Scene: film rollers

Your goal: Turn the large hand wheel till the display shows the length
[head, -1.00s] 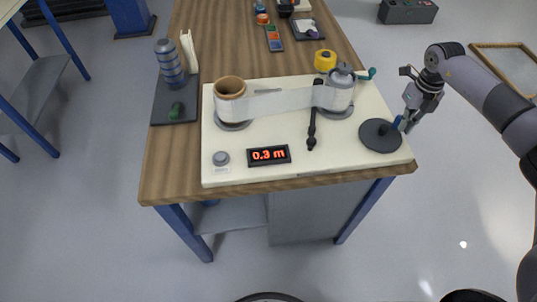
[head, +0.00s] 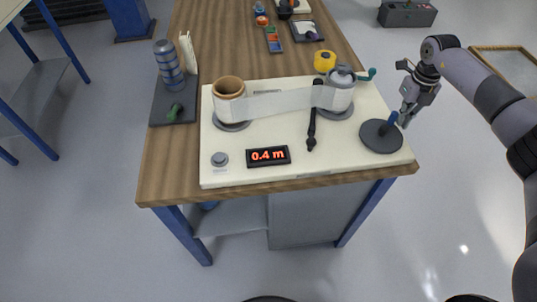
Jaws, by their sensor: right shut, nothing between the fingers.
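The large hand wheel (head: 381,137) is a dark grey disc at the right front of the cream board. Its blue handle (head: 392,119) stands at the wheel's upper right edge. My right gripper (head: 405,120) is shut beside the handle, just past the board's right edge; I cannot tell whether it touches the handle. The display (head: 268,156) reads 0.4 m in red. A white film strip (head: 280,103) runs from the brown-cored roll (head: 229,100) on the left to the grey roller (head: 338,91) on the right. My left gripper is not in view.
A black lever (head: 312,128) lies between display and wheel. A grey button (head: 219,159) is left of the display. A yellow roll (head: 324,61) stands behind the board. A dark tray (head: 160,112) with a striped roll is at left.

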